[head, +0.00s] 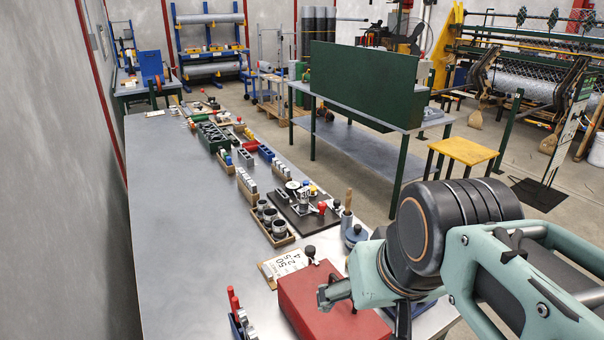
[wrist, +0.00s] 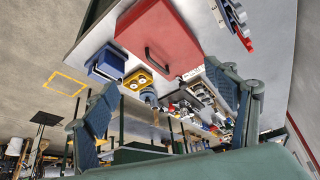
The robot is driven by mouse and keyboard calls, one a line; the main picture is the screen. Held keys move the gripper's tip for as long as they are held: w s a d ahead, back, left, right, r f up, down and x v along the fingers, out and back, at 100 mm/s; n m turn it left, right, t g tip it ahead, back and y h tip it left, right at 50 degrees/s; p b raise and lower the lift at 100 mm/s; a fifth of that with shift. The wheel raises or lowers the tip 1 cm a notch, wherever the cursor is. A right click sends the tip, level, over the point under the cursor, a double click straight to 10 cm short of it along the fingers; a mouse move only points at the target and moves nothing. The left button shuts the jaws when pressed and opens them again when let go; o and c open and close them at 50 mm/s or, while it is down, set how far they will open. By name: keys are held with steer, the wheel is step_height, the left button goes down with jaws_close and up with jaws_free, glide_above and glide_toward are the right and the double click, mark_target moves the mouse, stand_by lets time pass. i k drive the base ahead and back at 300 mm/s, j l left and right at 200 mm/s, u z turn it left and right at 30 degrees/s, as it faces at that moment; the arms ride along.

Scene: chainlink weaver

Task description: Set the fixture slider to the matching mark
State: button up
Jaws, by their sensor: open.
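A dark base plate (head: 290,212) with a round disc, a "30" tag (head: 305,194) and a red knob (head: 322,207) stands on the bench. It may be the fixture; I cannot make out its slider or marks for sure. A card (head: 283,263) with large printed numbers lies nearer, beside a black knob (head: 310,251). My gripper (head: 335,292) is over the red box, apart from the plate. In the wrist view my gripper (wrist: 165,108) has its fingers wide apart with nothing between them.
A red box (head: 312,300) with a dark handle sits at the near right of the bench (head: 185,230). The wrist view also shows a blue box (wrist: 106,62) and a yellow block (wrist: 138,82). Trays of parts line the right edge. The left side of the bench is bare.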

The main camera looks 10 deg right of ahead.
mark_target(337, 202)
steer(key=z, duration=0.85)
steer(key=i+l+z, duration=0.2)
steer(key=l, duration=0.15)
steer(key=l+z, duration=0.2)
steer(key=l, duration=0.2)
steer(key=i+l+z, duration=0.45)
steer(key=l, duration=0.2)
steer(key=i+l+z, duration=0.2)
steer(key=i, duration=0.2)
steer(key=i+l+z, duration=0.15)
steer(key=i, duration=0.25)
steer(key=i+u, duration=0.4)
steer(key=i+l+u, duration=0.25)
steer(key=i+u, duration=0.6)
steer(key=u, duration=0.25)
steer(key=i+u, duration=0.5)
steer(key=u, duration=0.25)
steer(key=i+j+u, duration=0.1)
steer(key=u, duration=0.25)
steer(key=i+u, duration=0.2)
steer(key=u, duration=0.2)
steer(key=i+l+u, duration=0.1)
steer(key=i+u, duration=0.35)
steer(key=i+l+u, duration=0.3)
steer(key=i+u, duration=0.2)
steer(key=i, duration=0.15)
